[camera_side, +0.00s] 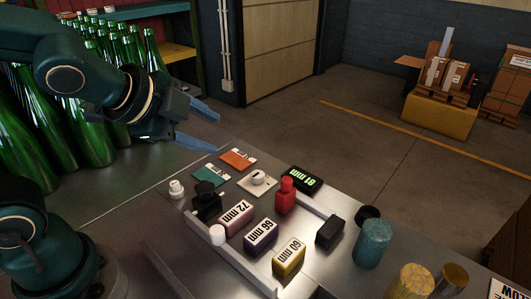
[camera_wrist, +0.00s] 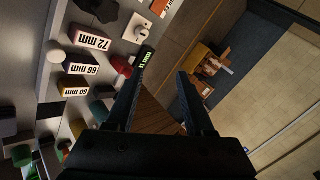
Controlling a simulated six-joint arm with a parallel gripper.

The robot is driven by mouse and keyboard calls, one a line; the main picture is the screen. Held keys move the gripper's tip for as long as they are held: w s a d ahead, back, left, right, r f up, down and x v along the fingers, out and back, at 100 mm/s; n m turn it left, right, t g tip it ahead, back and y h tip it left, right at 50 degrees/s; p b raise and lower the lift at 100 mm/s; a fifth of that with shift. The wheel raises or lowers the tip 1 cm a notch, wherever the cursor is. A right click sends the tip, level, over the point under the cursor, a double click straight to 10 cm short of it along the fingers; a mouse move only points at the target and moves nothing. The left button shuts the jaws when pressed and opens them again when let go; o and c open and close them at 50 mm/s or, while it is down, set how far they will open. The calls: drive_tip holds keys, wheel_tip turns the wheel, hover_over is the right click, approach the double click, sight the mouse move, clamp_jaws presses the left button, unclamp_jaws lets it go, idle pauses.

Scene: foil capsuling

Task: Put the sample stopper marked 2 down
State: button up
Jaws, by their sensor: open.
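My gripper (camera_side: 208,127) is open and empty, held above the far left part of the bench. Its two fingers also show apart in the wrist view (camera_wrist: 161,76), with nothing between them. I cannot read a 2 on any stopper. A small white stopper (camera_side: 176,190) stands upright on the bench at the left. A white piece (camera_side: 258,178) sits on a pale card, and it also shows in the wrist view (camera_wrist: 141,30). A black stopper-like piece (camera_side: 207,204) and a red one (camera_side: 286,196) stand nearby. My gripper touches none of them.
Blocks labelled 72 mm (camera_side: 236,218), 66 mm (camera_side: 261,236) and 60 mm (camera_side: 289,258) stand in a row by a metal rail (camera_side: 244,268). A black display (camera_side: 304,179) reads 61 mm. Green bottles (camera_side: 90,140) crowd the left. Capsules (camera_side: 373,243) stand at the right.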

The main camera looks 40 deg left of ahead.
drive_tip(key=s+f+n+g, duration=0.1)
drive_tip(key=s+n+g, duration=0.1)
drive_tip(key=s+n, duration=0.5)
drive_tip(key=shift+a+f+n, duration=0.2)
drive_tip(key=shift+a+n, duration=0.25)
drive_tip(key=shift+n, duration=0.15)
drive_tip(key=shift+o, duration=1.3)
drive_tip(key=s+n, duration=0.1)
drive_tip(key=s+n+g, duration=0.1)
drive_tip(key=s+d+n, duration=0.1)
drive_tip(key=shift+s+d+f+g+h, duration=0.1)
drive_tip(key=shift+s+f+g+h, duration=0.05)
drive_tip(key=shift+f+g+h, duration=0.2)
drive_tip(key=shift+o, duration=0.3)
drive_tip(key=shift+s+d+f+n, duration=0.15)
drive_tip(key=shift+s+n, duration=0.15)
drive_tip(key=shift+n, duration=0.2)
